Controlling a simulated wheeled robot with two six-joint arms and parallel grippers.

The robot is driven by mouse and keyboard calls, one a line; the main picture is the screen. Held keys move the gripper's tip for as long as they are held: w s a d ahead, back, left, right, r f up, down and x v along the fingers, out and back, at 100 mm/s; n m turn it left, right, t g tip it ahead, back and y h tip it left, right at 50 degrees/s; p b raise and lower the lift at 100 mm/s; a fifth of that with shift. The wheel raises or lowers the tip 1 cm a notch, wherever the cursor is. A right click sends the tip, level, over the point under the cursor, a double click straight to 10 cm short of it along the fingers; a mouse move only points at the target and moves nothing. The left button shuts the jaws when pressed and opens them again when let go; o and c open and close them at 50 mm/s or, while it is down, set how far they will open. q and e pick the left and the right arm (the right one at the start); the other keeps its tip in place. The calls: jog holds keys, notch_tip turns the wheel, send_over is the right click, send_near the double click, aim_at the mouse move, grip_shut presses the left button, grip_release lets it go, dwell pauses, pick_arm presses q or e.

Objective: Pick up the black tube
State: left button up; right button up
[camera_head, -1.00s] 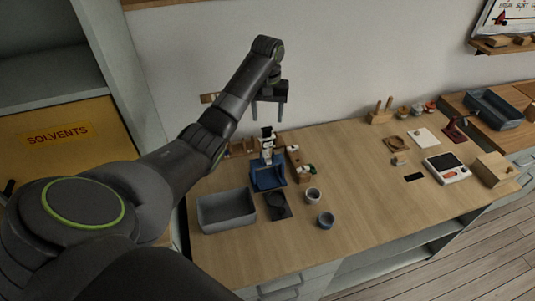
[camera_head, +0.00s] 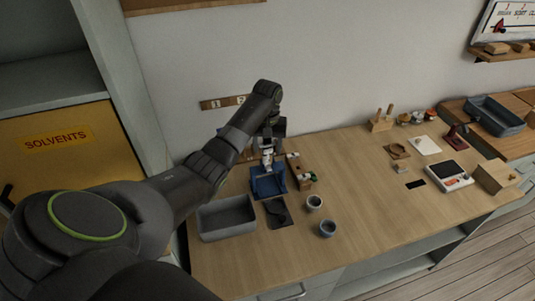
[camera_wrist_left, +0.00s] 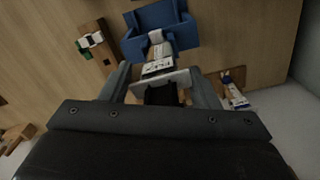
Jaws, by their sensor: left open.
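A tube with a white labelled body and a black end stands in a blue holder (camera_head: 268,183) on the workbench; I take it for the black tube (camera_head: 267,157). My left gripper (camera_head: 270,135) is above and behind it, pointing down. In the left wrist view, the tube (camera_wrist_left: 158,67) shows between the two spread fingers of the left gripper (camera_wrist_left: 160,88), its black end nearest the palm. I see a gap beside the tube, and cannot tell whether either finger touches it. The blue holder (camera_wrist_left: 157,18) lies beyond. My right gripper is not in view.
A wooden rack with small tubes (camera_head: 306,176) is close by. The bench's front middle is clear.

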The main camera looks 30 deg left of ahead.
pick_arm(q)
jog(key=shift+c, duration=0.5)
jog(key=c, duration=0.5)
jog(key=shift+r, duration=0.1)
